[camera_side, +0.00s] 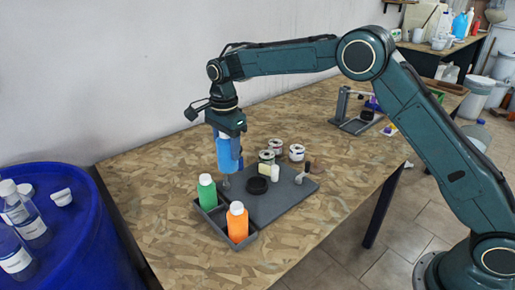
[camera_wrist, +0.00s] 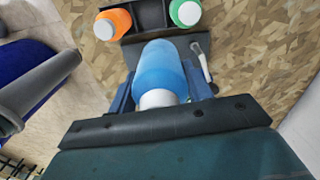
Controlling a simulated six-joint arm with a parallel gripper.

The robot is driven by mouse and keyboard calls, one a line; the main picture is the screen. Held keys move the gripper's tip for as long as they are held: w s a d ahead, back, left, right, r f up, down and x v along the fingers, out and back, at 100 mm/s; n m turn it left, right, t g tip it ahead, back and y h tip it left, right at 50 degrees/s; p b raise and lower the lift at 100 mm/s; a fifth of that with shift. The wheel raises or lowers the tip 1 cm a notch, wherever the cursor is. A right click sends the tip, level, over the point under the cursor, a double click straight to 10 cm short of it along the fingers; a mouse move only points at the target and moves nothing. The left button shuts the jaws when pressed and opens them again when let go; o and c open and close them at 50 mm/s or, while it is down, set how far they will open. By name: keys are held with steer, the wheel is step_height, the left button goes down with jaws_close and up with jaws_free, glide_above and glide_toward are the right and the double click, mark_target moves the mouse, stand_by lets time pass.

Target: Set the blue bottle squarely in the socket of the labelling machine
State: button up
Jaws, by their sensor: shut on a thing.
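The blue bottle (camera_side: 224,155) hangs from my gripper (camera_side: 230,140), roughly upright, above the back left part of the machine's grey base plate. In the wrist view the blue bottle (camera_wrist: 160,68) sits between the two jaws of my gripper (camera_wrist: 160,85), with its white cap towards the palm. The socket is not visible in the wrist view.
A dark tray (camera_side: 218,222) holds a green bottle (camera_side: 207,192) and an orange bottle (camera_side: 237,222), close to the held bottle. Bare table lies at the front right.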

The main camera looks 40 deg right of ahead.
glide_above(257, 185)
step_height(257, 185, down, 8)
steer(key=f, duration=0.1)
steer(key=shift+s+r, duration=0.1)
steer(key=shift+r, duration=0.15)
steer(key=shift+a+f, duration=0.1)
steer(key=shift+f, duration=0.05)
steer(key=shift+f, duration=1.5)
steer(key=shift+f, duration=1.2)
stand_by(1.2)
steer(key=o, duration=1.2)
steer(key=shift+o, duration=0.4)
